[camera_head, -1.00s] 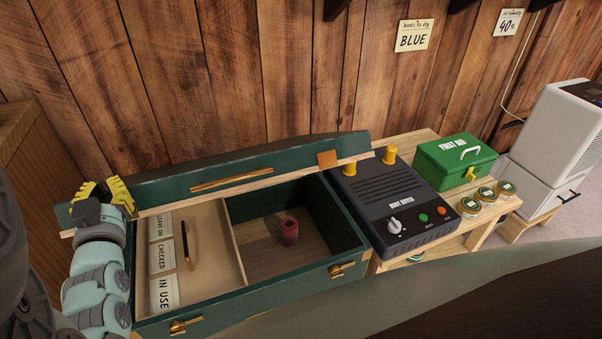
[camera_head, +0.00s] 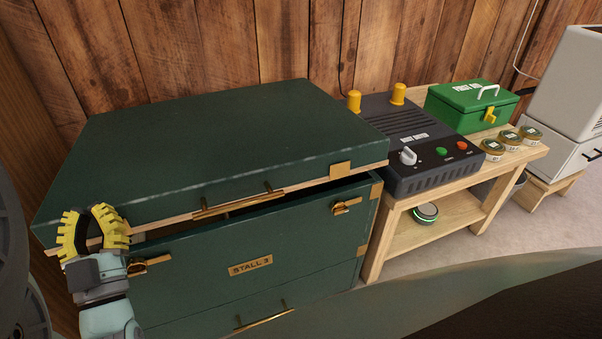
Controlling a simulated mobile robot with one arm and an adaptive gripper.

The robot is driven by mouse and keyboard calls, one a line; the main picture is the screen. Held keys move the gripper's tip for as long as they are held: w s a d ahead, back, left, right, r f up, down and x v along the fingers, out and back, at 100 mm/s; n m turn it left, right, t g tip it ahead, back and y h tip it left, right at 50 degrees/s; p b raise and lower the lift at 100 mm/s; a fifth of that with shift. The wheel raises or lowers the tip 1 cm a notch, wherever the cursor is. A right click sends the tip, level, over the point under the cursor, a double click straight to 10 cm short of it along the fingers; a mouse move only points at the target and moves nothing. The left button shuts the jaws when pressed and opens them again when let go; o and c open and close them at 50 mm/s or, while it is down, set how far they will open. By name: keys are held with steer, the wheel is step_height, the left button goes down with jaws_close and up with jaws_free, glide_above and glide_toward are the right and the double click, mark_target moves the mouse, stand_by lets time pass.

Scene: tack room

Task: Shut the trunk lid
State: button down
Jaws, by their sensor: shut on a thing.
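The dark green trunk lid (camera_head: 225,140) is tilted low over the green trunk (camera_head: 290,290), with a narrow dark gap along the front. Its front edge has a light wood strip, a brass bar handle (camera_head: 238,203) and a brass corner plate. My gripper (camera_head: 92,226), with yellow ribbed fingers, is shut on the lid's front left corner. The trunk front carries a "STALL 3" plate (camera_head: 250,266) and two brass latches, the right one (camera_head: 346,206) and the left one (camera_head: 150,264) beside my gripper. The trunk's contents are hidden.
A wooden bench (camera_head: 440,205) stands right of the trunk. On it are a black boot dryer (camera_head: 425,140) with yellow posts, a green first aid box (camera_head: 470,106) and three small tins (camera_head: 510,140). A round device (camera_head: 425,213) sits on its lower shelf. A plank wall is behind.

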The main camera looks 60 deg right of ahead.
steer(key=shift+t+h, duration=0.3)
steer(key=shift+t, duration=0.1)
steer(key=f+b, duration=0.2)
steer(key=f, duration=0.1)
steer(key=f+b, duration=0.1)
steer(key=shift+s+a+f+b, duration=0.15)
steer(key=shift+s+f+b, duration=0.15)
steer(key=shift+f, duration=0.25)
